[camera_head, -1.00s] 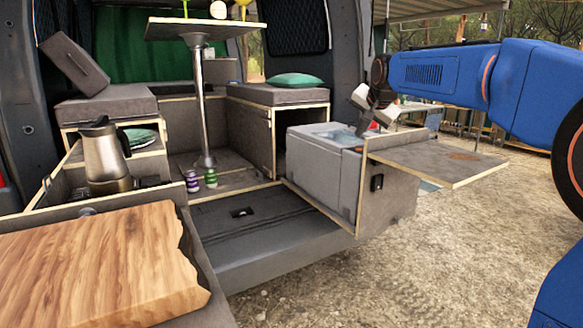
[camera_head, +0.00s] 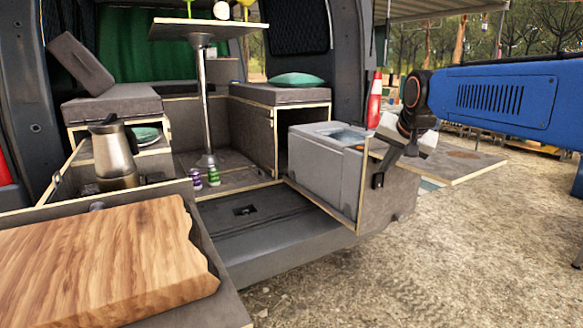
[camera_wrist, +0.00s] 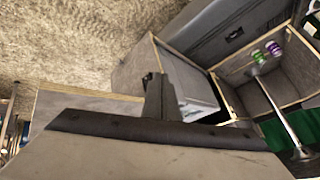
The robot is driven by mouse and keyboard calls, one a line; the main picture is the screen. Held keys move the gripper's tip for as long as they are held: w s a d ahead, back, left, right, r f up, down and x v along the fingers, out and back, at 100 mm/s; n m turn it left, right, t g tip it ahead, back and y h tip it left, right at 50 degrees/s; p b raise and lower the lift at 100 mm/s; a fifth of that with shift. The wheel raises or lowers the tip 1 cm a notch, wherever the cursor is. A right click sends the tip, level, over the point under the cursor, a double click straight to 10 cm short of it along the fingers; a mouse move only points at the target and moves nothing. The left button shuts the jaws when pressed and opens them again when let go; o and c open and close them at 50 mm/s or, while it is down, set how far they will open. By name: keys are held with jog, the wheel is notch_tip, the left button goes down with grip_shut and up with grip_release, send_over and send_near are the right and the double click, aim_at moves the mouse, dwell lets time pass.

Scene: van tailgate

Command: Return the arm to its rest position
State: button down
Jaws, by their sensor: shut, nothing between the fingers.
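My blue arm (camera_head: 500,97) reaches in from the right of the head view. In the wrist view the closed dark fingers (camera_wrist: 160,98) stand up from the gripper body, over a backdrop of van floor, box and gravel. I cannot tell whether the gripper touches the panel; it seems apart.
A grey cool box (camera_head: 325,165) sits in the tailgate slide-out. A shelf (camera_head: 455,165) juts right beside it. A jug (camera_head: 115,155) and cutting board (camera_head: 100,260) are at left. A traffic cone (camera_head: 375,100) stands behind. Gravel at lower right is free.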

jog(key=s+d+f+n+g, duration=0.1)
jog(key=s+f, duration=0.6)
jog(key=s, duration=0.4)
jog(key=s+d+f+n+g, duration=0.1)
jog(key=s+f+n, duration=0.1)
jog(key=s+f, duration=0.6)
jog(key=s+d+f+n+g, duration=0.1)
jog(key=s+f, duration=0.6)
jog(key=s, duration=0.7)
jog(key=shift+s+d+f+n+h, duration=0.3)
jog(key=shift+s+d+n, duration=0.1)
jog(key=shift+n, duration=0.3)
